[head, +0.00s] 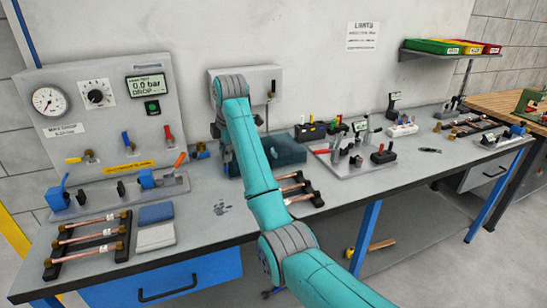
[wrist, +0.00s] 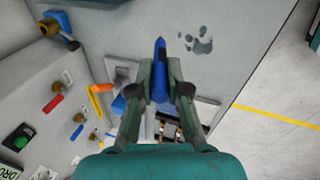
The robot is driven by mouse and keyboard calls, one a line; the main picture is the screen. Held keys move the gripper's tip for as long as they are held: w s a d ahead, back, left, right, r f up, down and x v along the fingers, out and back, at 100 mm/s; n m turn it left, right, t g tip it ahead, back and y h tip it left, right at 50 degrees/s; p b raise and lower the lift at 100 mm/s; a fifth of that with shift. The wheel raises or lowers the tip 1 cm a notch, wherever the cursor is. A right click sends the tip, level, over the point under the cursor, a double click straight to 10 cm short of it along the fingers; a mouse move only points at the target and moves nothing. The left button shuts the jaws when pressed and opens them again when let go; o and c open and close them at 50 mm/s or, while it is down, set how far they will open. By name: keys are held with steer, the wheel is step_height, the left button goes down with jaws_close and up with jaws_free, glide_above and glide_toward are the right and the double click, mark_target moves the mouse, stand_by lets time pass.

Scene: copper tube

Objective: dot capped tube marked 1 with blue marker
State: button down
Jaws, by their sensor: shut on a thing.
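My gripper (wrist: 160,70) is shut on a blue marker (wrist: 160,88), whose pointed end sticks out past the fingertips in the wrist view. In the head view my arm hides most of the gripper. A black rack (head: 122,242) with several copper tubes (head: 85,238) lies at the left front of the bench. A second black rack (head: 318,200) with copper tubes (head: 293,188) sits right of my arm, partly hidden by it. Copper tubes (wrist: 190,130) also show behind the gripper in the wrist view. I cannot read a 1 on any tube.
A panel (head: 75,105) with gauge, valves and a 0.0 bar display stands at the back left. Blue and white cloths (head: 156,214) lie beside the left rack. Dark smudges (head: 222,208) mark the bare bench between the racks. A tool tray (head: 365,168) stands to the right.

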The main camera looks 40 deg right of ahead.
steer(key=s+d+m+t+h, duration=0.1)
steer(key=s+d+t, duration=0.1)
steer(key=s+d, duration=0.8)
steer(key=shift+s+d, duration=0.35)
steer(key=shift+d, duration=0.5)
steer(key=shift+f, duration=0.1)
steer(key=x, duration=0.6)
steer(key=shift+w+d+f, duration=0.1)
steer(key=shift+w+f, duration=0.15)
steer(key=shift+f, duration=0.05)
stand_by(0.5)
stand_by(0.3)
steer(key=shift+v, duration=3)
steer(key=shift+s, duration=0.1)
